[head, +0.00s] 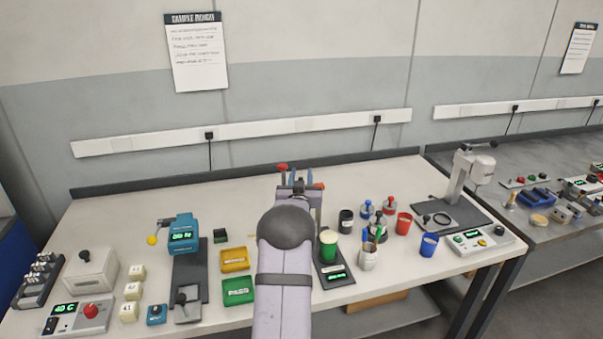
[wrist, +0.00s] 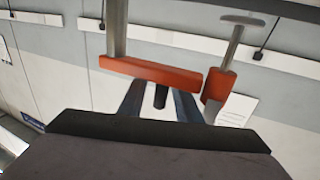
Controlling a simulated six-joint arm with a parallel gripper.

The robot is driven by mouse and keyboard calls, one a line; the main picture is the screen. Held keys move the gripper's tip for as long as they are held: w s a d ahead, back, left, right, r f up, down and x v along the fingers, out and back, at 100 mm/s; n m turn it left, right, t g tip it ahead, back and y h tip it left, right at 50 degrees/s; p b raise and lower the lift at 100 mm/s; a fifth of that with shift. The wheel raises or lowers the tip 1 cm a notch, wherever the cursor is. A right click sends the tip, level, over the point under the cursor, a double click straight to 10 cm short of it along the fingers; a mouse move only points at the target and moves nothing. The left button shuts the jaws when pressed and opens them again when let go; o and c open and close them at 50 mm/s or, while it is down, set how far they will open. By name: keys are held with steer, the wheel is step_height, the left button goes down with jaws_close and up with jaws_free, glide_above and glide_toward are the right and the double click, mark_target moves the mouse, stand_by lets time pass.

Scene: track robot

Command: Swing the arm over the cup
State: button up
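My arm reaches out over the middle of the bench, and my gripper (head: 299,182) is high near its back edge. In the wrist view, my gripper (wrist: 160,98) has its two blue-grey fingers on an orange-and-grey clamp-like tool (wrist: 150,75), held up against the wall background. Small red and orange parts of this tool show around the gripper in the head view. A green cup (head: 328,246) stands upright right of my arm on a black scale (head: 335,277). A dark cup (head: 345,221), a red cup (head: 404,223) and a blue cup (head: 429,245) stand further right. No cup shows in the wrist view.
A pen holder (head: 368,258) stands beside the scale. Yellow (head: 235,260) and green (head: 238,291) trays lie left of my arm, near a blue device (head: 183,234). A grey stand (head: 462,185) rises at the right end. The bench's back strip is clear.

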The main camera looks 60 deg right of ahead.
steer(key=shift+w+d, duration=0.15)
steer(key=shift+d, duration=0.05)
jaws_close()
